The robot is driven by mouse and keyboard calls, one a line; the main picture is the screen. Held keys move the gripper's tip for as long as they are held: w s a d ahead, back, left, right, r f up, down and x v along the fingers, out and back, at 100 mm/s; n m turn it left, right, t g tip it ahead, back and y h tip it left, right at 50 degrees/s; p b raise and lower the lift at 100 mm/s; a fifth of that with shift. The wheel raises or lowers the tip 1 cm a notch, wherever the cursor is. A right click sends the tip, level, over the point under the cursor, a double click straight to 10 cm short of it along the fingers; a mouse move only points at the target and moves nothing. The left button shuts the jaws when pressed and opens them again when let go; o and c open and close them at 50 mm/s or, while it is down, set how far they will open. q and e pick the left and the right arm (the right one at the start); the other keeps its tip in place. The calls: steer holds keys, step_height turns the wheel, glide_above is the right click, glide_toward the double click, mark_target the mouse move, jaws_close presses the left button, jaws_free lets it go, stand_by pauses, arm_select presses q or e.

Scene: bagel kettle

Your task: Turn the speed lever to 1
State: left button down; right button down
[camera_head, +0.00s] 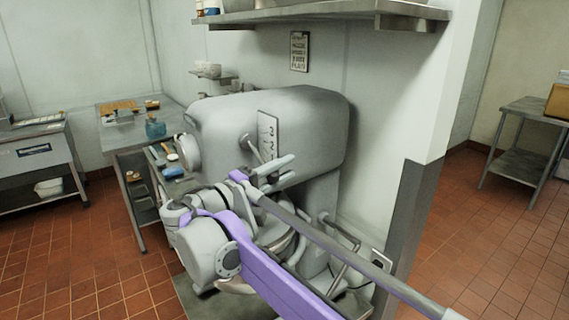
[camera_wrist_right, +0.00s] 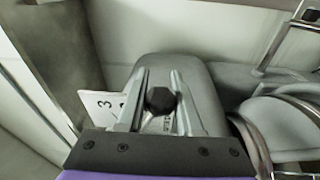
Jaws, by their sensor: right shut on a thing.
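The large grey mixer (camera_head: 310,120) stands against the wall. On its side is a pale speed plate (camera_head: 268,132) with numbers in a column. The speed lever (camera_head: 254,150) is a thin grey rod in front of the plate, slanting, its knob end down by my fingers. My right gripper (camera_head: 284,170) is at the lever's end, below the plate. In the right wrist view the lever's black knob (camera_wrist_right: 160,98) sits between the two fingers, which are shut on it. The plate (camera_wrist_right: 97,103) shows a 3 there; the fingers partly hide other marks. My left gripper is not visible.
My right arm crosses in front of the mixer's lower part and bowl area. A wall corner (camera_head: 430,110) stands close on the right. A shelf (camera_head: 320,12) hangs above. A side table (camera_head: 120,135) with small items is at the left. Tiled floor is open at the far left.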

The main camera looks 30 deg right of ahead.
steer(key=c, duration=0.6)
jaws_free()
steer(key=shift+o, duration=0.2)
steer(key=shift+a, duration=0.1)
steer(key=v, duration=1)
steer(key=shift+a, duration=0.35)
